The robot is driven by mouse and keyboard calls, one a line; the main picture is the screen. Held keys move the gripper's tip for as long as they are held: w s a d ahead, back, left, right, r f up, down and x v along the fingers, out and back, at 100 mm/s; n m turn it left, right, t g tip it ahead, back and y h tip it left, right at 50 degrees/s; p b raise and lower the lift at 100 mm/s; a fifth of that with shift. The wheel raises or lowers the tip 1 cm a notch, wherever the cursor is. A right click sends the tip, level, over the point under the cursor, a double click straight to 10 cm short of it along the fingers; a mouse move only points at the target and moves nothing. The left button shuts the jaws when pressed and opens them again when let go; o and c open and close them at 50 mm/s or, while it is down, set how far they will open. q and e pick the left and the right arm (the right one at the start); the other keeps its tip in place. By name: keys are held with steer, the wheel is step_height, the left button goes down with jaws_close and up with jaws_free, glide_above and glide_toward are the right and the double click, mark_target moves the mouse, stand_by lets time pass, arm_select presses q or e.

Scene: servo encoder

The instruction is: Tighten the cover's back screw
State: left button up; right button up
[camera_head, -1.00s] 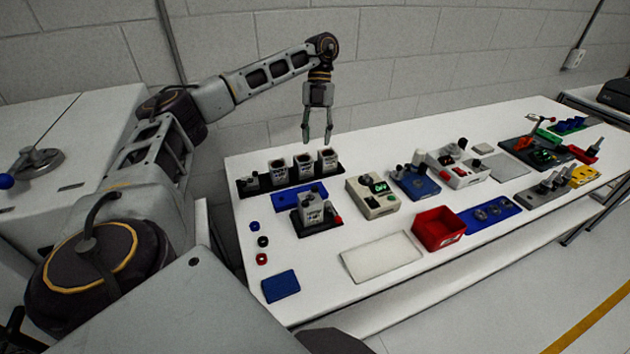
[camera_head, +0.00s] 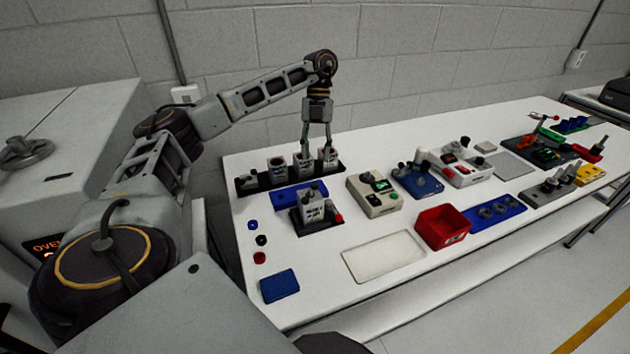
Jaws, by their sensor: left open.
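My left gripper (camera_head: 317,145) points down with its fingers apart at the black rack (camera_head: 250,185) at the back left of the table. Its fingertips are down among the tops of the middle and right grey units (camera_head: 329,158) in the rack. I cannot tell if they touch either one. A grey servo-like unit (camera_head: 313,209) sits upright in a black fixture (camera_head: 299,229) in front of the rack, with a small red part on its right. The cover's back screw is too small to make out. My right gripper is not in view.
A blue tray (camera_head: 285,200) lies between rack and fixture. A beige device with a green display (camera_head: 375,194), a red bin (camera_head: 443,228) and a blue plate with round parts (camera_head: 515,206) are to the right. A pale mat (camera_head: 383,257) and a blue pad (camera_head: 279,286) lie in front.

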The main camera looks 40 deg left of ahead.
mark_target(315, 184)
arm_select(q)
steer(key=shift+b+x, duration=1.4)
steer(key=shift+x, duration=2.3)
steer(key=shift+s+d+f, duration=0.1)
steer(key=shift+f, duration=0.25)
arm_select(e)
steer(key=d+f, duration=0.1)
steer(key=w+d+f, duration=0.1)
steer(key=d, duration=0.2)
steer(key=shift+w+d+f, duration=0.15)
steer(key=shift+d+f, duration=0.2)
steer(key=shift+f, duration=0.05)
arm_select(q)
steer(key=shift+c, duration=0.5)
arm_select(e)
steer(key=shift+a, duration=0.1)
arm_select(q)
jaws_close()
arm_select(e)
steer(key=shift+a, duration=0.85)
